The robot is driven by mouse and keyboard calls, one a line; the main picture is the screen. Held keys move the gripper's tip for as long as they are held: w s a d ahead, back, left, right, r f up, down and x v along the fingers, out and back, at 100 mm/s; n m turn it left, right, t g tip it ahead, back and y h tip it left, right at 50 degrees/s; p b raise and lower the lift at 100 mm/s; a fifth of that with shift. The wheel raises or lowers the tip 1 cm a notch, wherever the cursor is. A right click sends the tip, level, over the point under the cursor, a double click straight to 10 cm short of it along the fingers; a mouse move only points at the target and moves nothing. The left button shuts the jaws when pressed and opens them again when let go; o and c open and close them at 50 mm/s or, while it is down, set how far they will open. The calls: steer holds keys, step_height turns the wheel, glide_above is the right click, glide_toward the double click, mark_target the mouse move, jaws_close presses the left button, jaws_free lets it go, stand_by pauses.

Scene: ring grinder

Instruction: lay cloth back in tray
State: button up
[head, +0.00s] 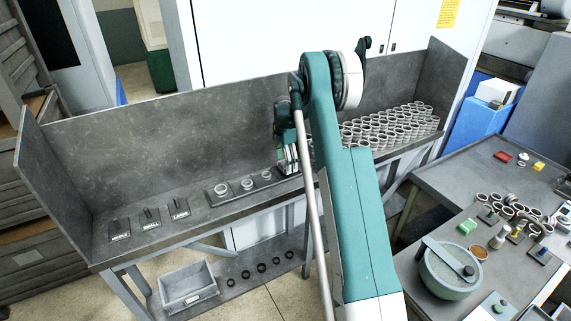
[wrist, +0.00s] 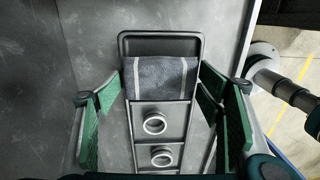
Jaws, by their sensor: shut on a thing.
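The cloth (wrist: 160,78) is dark grey with two pale stripes, in the wrist view. It lies across or just above the dark tray (wrist: 160,36), whose far end shows bare beyond it; I cannot tell whether it touches the tray. My gripper (wrist: 160,92) has a green-padded finger at each side of the cloth and is shut on it across its width. In the head view my gripper (head: 287,158) is low over the bench, right of the ring holders. The cloth is not clear there, and my gripper hides that part of the bench.
Square holders with pale rings (head: 243,185) are in a row left of my gripper. Many rings (head: 395,125) stand on the bench at right. Labelled stands (head: 150,216) are at left. The bench back wall (head: 180,140) rises close behind. A bin (head: 188,287) sits on the lower shelf.

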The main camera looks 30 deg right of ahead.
steer(key=shift+f+b, duration=0.55)
steer(key=shift+f, duration=0.1)
steer(key=o, duration=0.9)
steer(key=shift+r, duration=0.15)
steer(key=shift+r+p, duration=0.6)
steer(key=shift+p, duration=0.1)
steer(key=r, duration=0.8)
steer(key=r+b, duration=0.1)
steer(key=r, duration=0.2)
steer(key=shift+w+r, duration=0.35)
steer(key=shift+r, duration=0.05)
